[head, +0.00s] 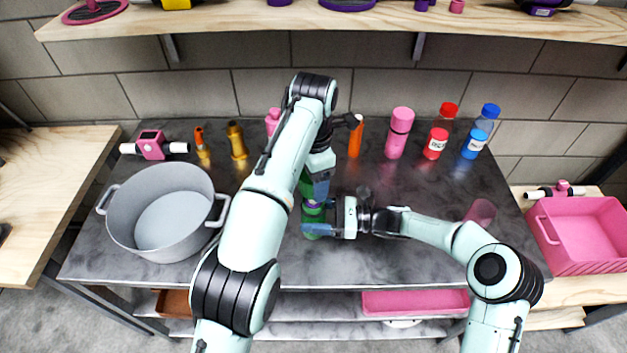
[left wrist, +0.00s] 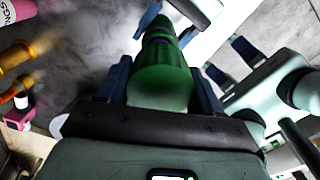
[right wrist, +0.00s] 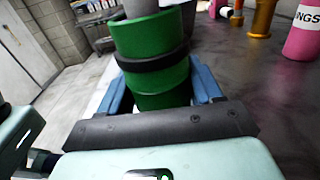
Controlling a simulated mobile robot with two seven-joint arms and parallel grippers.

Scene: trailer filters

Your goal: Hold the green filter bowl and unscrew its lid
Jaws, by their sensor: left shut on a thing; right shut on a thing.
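The green filter stands roughly upright at the middle of the dark table, partly hidden by my arms in the head view. Its lower part, the green bowl (head: 311,218), is between the blue fingers of my right gripper (head: 318,230), which come in from the right. My left gripper (head: 318,183) is above, shut on the upper green part, which I take as the lid (left wrist: 160,80). A purple ring shows beyond it in the left wrist view. In the right wrist view the bowl (right wrist: 163,98) sits between the fingers, under a dark band. I cannot tell whether lid and bowl are apart.
A grey pot (head: 165,212) stands at the table's left. Along the back are a pink valve (head: 151,145), gold fittings (head: 237,141), an orange bottle (head: 355,138), a pink bottle (head: 399,133), and red (head: 437,140) and blue (head: 477,142) bottles. A pink crate (head: 583,235) is right.

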